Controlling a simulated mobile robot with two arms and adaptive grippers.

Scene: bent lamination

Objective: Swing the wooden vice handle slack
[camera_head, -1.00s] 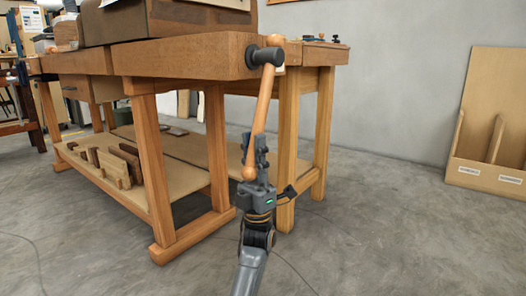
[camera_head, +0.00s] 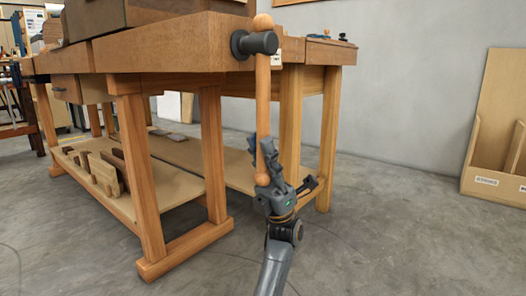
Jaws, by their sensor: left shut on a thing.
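The wooden vice handle (camera_head: 263,100) is a long light-brown rod with a ball at each end. It hangs nearly vertical through the dark vice screw head (camera_head: 254,44) at the end of the workbench (camera_head: 160,50). Its upper ball sits just above the screw head. My left gripper (camera_head: 264,160) comes up from below and is shut on the handle near its lower ball, whose rounded end shows at the fingers. The fingers partly hide the rod there. My right gripper is not in view.
The bench legs (camera_head: 213,150) and lower shelf (camera_head: 165,195) stand left of and behind my left gripper. Wooden tools (camera_head: 104,172) lie on the shelf. A plywood rack (camera_head: 492,180) leans at the wall on the right. The floor between is clear.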

